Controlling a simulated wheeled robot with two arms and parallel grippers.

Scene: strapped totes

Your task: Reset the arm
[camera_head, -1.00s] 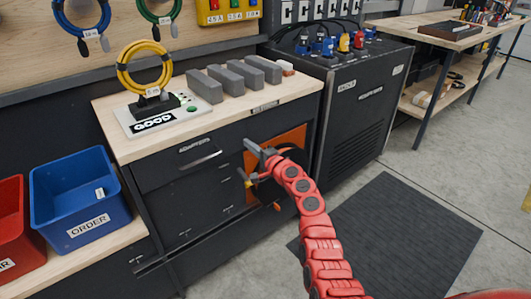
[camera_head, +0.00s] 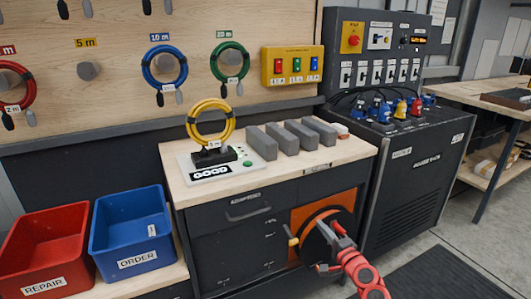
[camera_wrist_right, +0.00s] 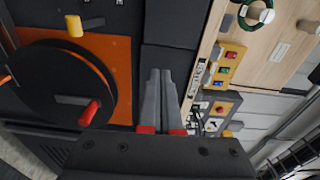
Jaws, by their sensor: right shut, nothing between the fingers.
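My right arm, red with a grey gripper (camera_head: 337,230), comes in at the lower right of the head view. It is in front of the cabinet's orange panel (camera_head: 303,217) and black reel (camera_head: 313,246). In the right wrist view the two grey fingers (camera_wrist_right: 160,74) lie together, with nothing between them. There the reel (camera_wrist_right: 52,88) and orange panel (camera_wrist_right: 118,75) show to the left of the fingers. I cannot tell how far the fingers are from the cabinet. My left gripper is not in view.
The bench (camera_head: 300,177) holds a yellow cable coil (camera_head: 188,128) on a stand and several grey blocks (camera_head: 285,140). Red (camera_head: 45,240) and blue (camera_head: 118,240) bins stand at left. A black cabinet (camera_head: 408,190) stands at right. Floor shows at lower right.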

